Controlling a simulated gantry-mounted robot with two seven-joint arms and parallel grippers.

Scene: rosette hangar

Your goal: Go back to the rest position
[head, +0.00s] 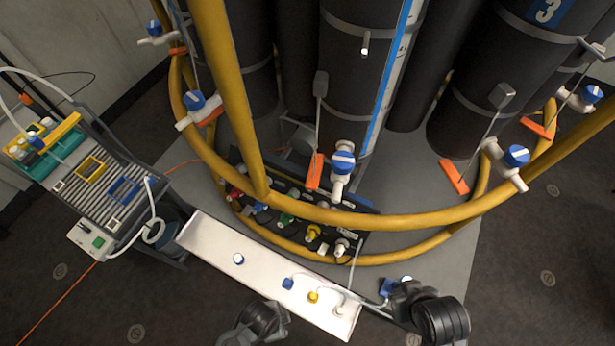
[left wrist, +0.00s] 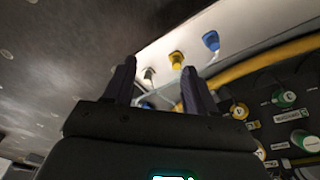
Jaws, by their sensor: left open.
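In the left wrist view my left gripper (left wrist: 156,78) is open, with its two dark fingers apart. A white cap (left wrist: 148,75) and a yellow cap (left wrist: 177,60) on the pale tray show beyond the fingers. A small blue part and a clear piece show low between and beside them; I cannot tell if they touch. In the head view two dark arm ends of mine show at the bottom edge, one below the tray and one at its right end. Their fingertips are not clear there, so I cannot tell the right gripper's state.
The white tray (head: 212,236) carries blue and yellow caps. Behind it are a valve panel (head: 357,222), a yellow ring rail (head: 400,221) and tall black cylinders (head: 345,70). Blue-handled valves (head: 343,161) hang on the rail. A grey cart (head: 117,191) stands left. Dark floor (head: 540,290) is open at right.

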